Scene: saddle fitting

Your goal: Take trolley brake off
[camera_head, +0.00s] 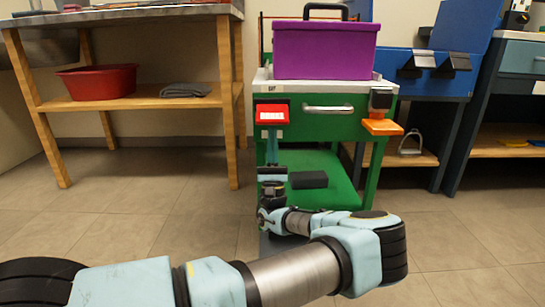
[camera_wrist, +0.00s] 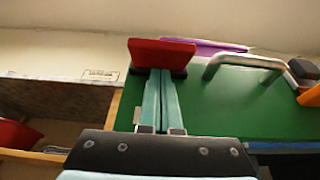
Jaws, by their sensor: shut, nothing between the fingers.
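The green trolley (camera_head: 330,128) stands ahead with a grey top. A red flap (camera_head: 272,113), which looks like the brake lever, juts from the left end of its front. It shows as a red plate in the wrist view (camera_wrist: 162,52). My gripper (camera_head: 271,131) points upward just below the flap, its two pale blue fingers together and empty. In the wrist view my gripper (camera_wrist: 160,76) has its tips at the flap's lower dark edge. I cannot tell whether they touch it. The fingers hide part of the trolley front behind them.
A purple box (camera_head: 325,50) sits on the trolley. A metal handle (camera_head: 328,108) and an orange bracket (camera_head: 382,127) stick out of its front. A dark block (camera_head: 309,179) lies on its lower shelf. A wooden table (camera_head: 130,103) stands left; open floor lies between.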

